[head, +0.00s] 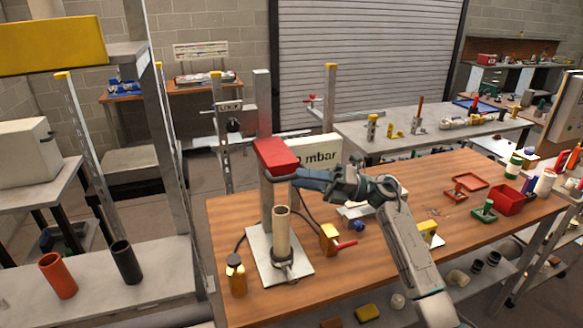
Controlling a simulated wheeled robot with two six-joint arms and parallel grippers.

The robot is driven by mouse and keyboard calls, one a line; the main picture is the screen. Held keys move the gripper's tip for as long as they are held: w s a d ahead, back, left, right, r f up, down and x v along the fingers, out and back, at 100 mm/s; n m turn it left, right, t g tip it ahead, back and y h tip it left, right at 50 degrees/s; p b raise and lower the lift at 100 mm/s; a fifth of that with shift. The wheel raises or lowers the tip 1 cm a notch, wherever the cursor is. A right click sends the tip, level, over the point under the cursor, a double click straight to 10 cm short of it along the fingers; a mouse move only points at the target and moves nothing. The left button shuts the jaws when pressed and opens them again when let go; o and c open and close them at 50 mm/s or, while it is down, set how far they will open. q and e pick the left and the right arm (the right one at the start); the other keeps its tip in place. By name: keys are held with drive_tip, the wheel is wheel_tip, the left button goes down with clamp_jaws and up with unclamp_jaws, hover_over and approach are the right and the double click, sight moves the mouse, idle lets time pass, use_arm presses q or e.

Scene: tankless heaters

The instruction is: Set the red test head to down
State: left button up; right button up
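The red test head (275,154) is a red block on a grey upright post (263,108) over the wooden workbench. It sits raised, with a clear gap above the upright tan pipe (282,232). The pipe stands in a clamp on a light grey base plate (262,246). My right gripper (296,176) reaches in from the right, its fingertips at the lower right edge of the red head, by a dark bar under it. Whether the fingers touch or grip the bar cannot be told. My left gripper is out of view.
A display reading "mbar" (320,154) stands behind the head. Red trays (508,201) and small parts lie at the bench's right. A metal shelf post (160,110) rises at left.

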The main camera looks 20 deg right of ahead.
sight(292, 177)
drive_tip(key=shift+p+x, duration=0.6)
drive_tip(key=shift+x, duration=1.1)
clamp_jaws()
drive_tip(key=shift+f, duration=0.1)
